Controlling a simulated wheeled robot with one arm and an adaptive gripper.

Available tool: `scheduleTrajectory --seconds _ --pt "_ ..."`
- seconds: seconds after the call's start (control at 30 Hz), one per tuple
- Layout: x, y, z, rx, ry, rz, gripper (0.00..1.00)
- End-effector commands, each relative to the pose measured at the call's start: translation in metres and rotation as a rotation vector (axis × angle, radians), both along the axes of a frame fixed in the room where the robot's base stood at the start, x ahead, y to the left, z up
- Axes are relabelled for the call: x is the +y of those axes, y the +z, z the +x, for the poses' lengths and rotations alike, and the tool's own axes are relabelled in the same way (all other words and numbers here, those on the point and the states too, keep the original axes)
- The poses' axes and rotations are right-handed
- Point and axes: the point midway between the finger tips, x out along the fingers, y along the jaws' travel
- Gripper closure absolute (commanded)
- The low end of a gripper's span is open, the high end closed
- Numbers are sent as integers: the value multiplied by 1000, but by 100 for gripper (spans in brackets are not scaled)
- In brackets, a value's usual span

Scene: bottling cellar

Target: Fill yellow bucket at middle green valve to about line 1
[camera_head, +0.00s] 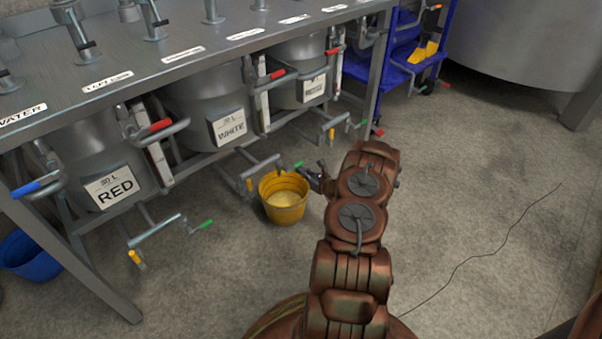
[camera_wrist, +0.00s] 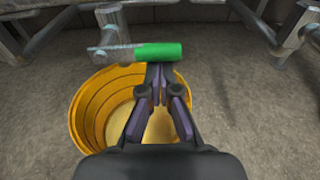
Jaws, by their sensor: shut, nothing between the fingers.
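The yellow bucket (camera_head: 284,214) stands upright on the floor under the spout of the middle green valve, below the WHITE tank. In the wrist view the bucket (camera_wrist: 88,112) shows ring lines inside and a pale surface low down; I cannot tell whether that is liquid or the bottom. The middle green valve handle (camera_head: 298,164) also shows in the wrist view (camera_wrist: 158,52), lying crosswise just beyond my fingertips. My gripper (camera_head: 316,178) is shut and empty, over the bucket's right side. In the wrist view its fingertips (camera_wrist: 160,72) are close to the green handle; contact is unclear.
Other green handles sit at the left (camera_head: 207,224) and far right (camera_head: 364,122). Red levers (camera_head: 277,74) project from the steel bench frame (camera_head: 90,270). A blue bucket (camera_head: 35,262) stands at the left, a blue cart (camera_head: 415,65) behind.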

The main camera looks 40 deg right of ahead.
Motion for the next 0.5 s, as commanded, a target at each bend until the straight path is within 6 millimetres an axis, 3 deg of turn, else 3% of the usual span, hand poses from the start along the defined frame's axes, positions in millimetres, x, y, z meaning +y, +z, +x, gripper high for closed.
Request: scheduleTrajectory --seconds 0.5 --pt "0 2 1 1 2 -26 100"
